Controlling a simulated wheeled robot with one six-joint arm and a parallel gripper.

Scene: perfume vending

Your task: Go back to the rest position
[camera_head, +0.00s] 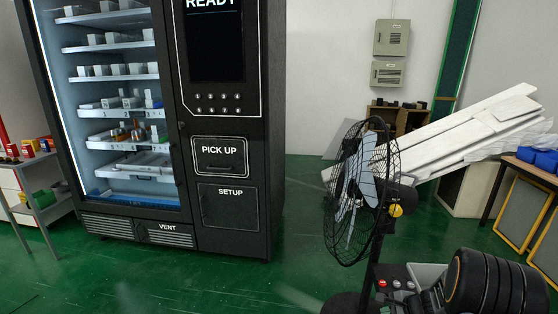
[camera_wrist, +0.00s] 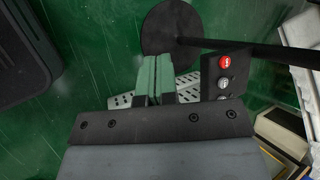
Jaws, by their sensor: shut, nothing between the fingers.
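My gripper (camera_wrist: 153,82) shows in the wrist view, pointing down toward the green floor. Its two greenish fingers are together with nothing between them. In the head view, parts of my own body show at the lower right, and I cannot make out the fingers there. The vending machine (camera_head: 273,150) stands upright at the left of the head view, with a lit glass front, shelves of small boxes and bottles, and a "READY" screen. Its PICK UP door (camera_head: 220,157) looks closed. My gripper is apart from the machine.
A black standing fan (camera_head: 362,190) is right of the machine; its round base (camera_wrist: 170,27) shows in the wrist view. White panels (camera_head: 450,135) lean behind it. A side table (camera_head: 45,195) stands at the left. Green floor (camera_head: 290,215) is clear before the machine.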

